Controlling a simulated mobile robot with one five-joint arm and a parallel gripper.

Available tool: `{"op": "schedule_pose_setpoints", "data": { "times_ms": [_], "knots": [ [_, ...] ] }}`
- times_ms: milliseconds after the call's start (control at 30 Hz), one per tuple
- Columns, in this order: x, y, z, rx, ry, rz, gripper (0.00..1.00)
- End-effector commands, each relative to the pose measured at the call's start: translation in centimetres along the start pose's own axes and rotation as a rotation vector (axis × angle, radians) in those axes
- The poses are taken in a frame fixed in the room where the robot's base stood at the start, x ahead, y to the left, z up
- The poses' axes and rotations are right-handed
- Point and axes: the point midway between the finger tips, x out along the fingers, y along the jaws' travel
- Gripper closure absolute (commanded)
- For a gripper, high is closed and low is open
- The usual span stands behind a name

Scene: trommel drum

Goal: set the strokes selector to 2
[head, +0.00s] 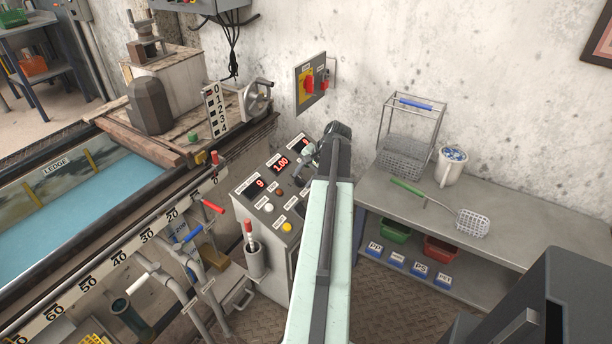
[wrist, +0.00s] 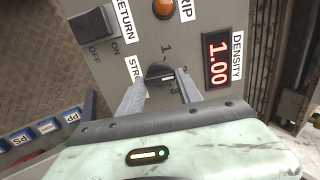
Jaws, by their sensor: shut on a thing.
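The strokes selector is a dark round knob (wrist: 158,72) on the grey control panel (wrist: 205,20) in the wrist view. Its label is partly covered, with only "STR" readable. My gripper (wrist: 160,88) is shut on the knob, one finger on each side. In the head view my gripper (head: 330,140) is over the panel's upper right, and my arm hides the knob.
The density display (wrist: 217,60) reads 1.00, right of the knob. An orange trip light (wrist: 164,8) and a return switch (wrist: 93,27) sit above. In the head view a bench (head: 370,195) with baskets and a mug (head: 450,165) stands to the right.

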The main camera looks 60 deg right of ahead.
Motion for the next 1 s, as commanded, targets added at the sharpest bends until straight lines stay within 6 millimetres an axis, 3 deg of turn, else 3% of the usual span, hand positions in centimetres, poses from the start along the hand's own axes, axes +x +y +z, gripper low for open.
{"op": "schedule_pose_setpoints", "data": {
  "times_ms": [33,67,100,133,533,900,1000],
  "knots": [
    [0.0,0.2,0.2,-0.001,-0.006,0.007,0.99],
    [0.0,0.2,0.2,-0.001,-0.006,0.006,0.5],
    [0.0,0.2,0.2,-0.001,-0.006,0.006,0.39],
    [0.0,0.2,0.2,-0.001,-0.005,0.005,0.36],
    [-0.8,0.0,0.1,-0.001,-0.002,0.002,0.36],
    [-7.3,-0.3,0.1,0.0,-0.002,0.003,0.36],
    [-8.0,-0.1,0.1,-0.001,-0.003,0.003,0.36]
  ]
}}
